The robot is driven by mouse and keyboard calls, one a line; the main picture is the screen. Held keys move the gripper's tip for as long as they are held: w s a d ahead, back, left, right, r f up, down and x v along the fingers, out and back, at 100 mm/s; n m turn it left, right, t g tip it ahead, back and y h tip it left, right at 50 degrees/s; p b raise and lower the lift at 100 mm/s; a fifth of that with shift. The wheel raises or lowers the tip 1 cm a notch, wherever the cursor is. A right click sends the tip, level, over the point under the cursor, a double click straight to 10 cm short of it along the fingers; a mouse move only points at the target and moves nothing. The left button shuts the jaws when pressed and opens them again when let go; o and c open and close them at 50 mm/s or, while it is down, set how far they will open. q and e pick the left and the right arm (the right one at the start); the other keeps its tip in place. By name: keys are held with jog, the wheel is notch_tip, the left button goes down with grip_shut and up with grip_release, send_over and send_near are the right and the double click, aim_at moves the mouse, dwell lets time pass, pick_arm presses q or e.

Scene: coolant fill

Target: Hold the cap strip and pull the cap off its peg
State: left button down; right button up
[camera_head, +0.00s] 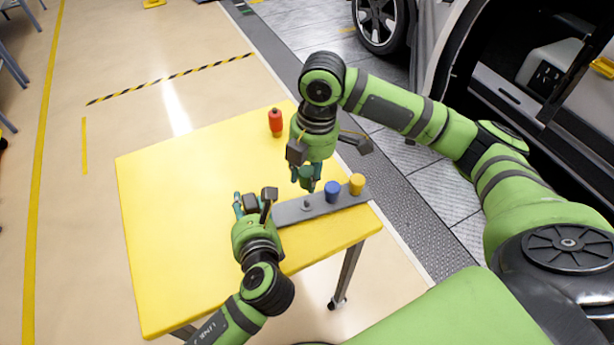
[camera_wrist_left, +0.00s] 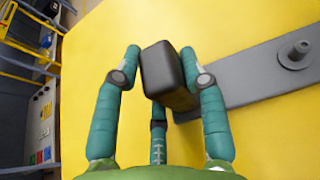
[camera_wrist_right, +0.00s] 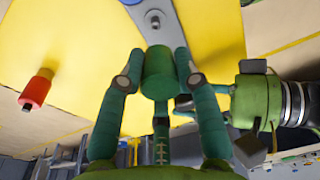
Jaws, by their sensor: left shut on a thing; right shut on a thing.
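The grey cap strip (camera_head: 290,213) lies along the table's near right edge. A blue cap (camera_head: 332,191) and a yellow cap (camera_head: 357,184) stand on it. Left of them a peg (camera_head: 307,204) is bare; it also shows bare in the left wrist view (camera_wrist_left: 296,53). My left gripper (camera_head: 252,199) is shut on the dark block (camera_wrist_left: 168,75) at the strip's left end. My right gripper (camera_head: 306,178) is above the strip, shut on a green cap (camera_wrist_right: 159,73). In the right wrist view that cap is apart from the bare peg (camera_wrist_right: 154,20).
A red bottle (camera_head: 275,122) stands at the yellow table's (camera_head: 185,210) far side, behind my right gripper; it also shows in the right wrist view (camera_wrist_right: 37,88). The table's left and middle are clear. A vehicle (camera_head: 515,75) stands at the right.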

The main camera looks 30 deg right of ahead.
pick_arm(q)
jog(key=shift+f, duration=0.25)
pick_arm(e)
jog(key=shift+r, duration=0.8)
pick_arm(q)
jog(key=c, duration=0.8)
grip_release()
jog(key=shift+o, duration=0.8)
jog(key=shift+r, duration=0.1)
pick_arm(e)
jog(key=shift+w+f, duration=0.1)
pick_arm(q)
jog(key=v, duration=1.2)
